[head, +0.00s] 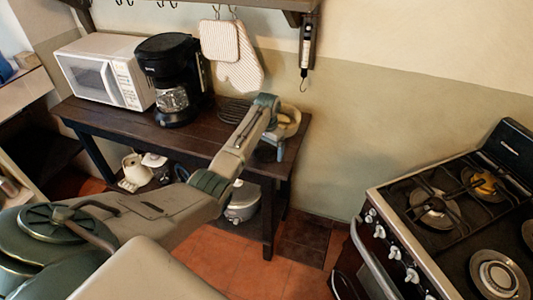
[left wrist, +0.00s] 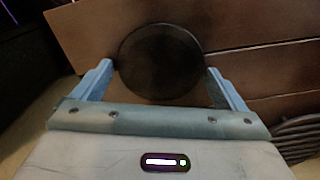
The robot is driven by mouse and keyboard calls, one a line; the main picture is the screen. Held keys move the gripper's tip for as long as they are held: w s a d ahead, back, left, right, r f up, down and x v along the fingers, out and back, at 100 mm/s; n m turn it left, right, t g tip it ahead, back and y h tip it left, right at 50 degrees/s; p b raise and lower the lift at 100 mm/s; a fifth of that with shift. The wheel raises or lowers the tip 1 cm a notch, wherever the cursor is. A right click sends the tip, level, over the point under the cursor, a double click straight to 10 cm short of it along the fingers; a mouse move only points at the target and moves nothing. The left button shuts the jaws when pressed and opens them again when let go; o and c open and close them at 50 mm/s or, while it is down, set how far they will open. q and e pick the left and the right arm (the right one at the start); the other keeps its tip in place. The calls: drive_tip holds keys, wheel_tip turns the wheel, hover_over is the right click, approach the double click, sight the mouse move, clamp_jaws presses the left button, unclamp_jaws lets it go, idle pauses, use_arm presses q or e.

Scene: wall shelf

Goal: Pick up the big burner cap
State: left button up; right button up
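The big burner cap (left wrist: 160,62) is a dark round disc lying flat on the brown wooden table in the left wrist view. My left gripper (left wrist: 160,75) is open, with one blue finger on each side of the cap. Only narrow gaps show between the fingers and its rim, and I cannot tell whether either finger touches it. In the head view my left gripper (head: 269,150) is over the right end of the table, and the cap is hidden there behind the gripper and arm. My right gripper is in neither view.
The wooden table (head: 200,134) holds a white microwave (head: 85,75), a black coffee maker (head: 172,80) and a dark ribbed trivet (head: 235,111), close to my left gripper. Oven mitts (head: 240,70) hang above. A stove (head: 440,215) stands at the right.

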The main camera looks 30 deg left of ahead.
use_arm(q)
drive_tip(key=c, duration=0.7)
drive_tip(key=shift+r, duration=0.15)
